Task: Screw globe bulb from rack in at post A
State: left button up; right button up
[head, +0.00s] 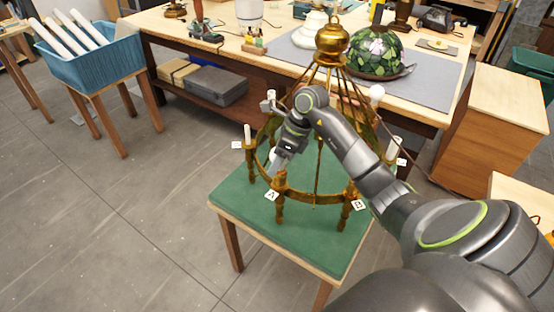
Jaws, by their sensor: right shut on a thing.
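The brass chandelier (316,197) stands on a green-topped table, with candle-like posts around its ring. Post A (281,183), with a white tag "A" (271,195), is at the near left of the ring. My right gripper (277,166) points down just above post A and is shut on a small pale thing, which I take to be the globe bulb; the fingers mostly hide it. I cannot tell whether it touches the socket. Another white round bulb (377,92) shows at the far right of the chandelier. The bulb rack is not clearly visible. My left gripper is out of view.
The green-topped table (236,205) has bare room at its left. Post B's tag (358,204) and post stand to the right of A. Chandelier arms rise close to my wrist. Behind is a workbench with a stained-glass shade (375,52); a blue bin (92,62) holds white tubes.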

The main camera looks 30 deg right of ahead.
jog(key=shift+w+m+t, duration=0.1)
jog(key=shift+m+t, duration=0.4)
jog(key=shift+m, duration=0.7)
jog(key=shift+r, duration=0.1)
jog(key=shift+d, duration=0.1)
jog(key=m+h, duration=0.1)
jog(key=m, duration=0.1)
jog(key=m+t+h+p, duration=0.1)
jog(key=m, duration=0.2)
jog(key=shift+w+d+m+t, duration=0.1)
jog(key=shift+m+t, duration=0.2)
jog(key=shift+w+d+m+h, duration=0.15)
jog(key=shift+m+h, duration=0.45)
jog(key=shift+m, duration=0.6)
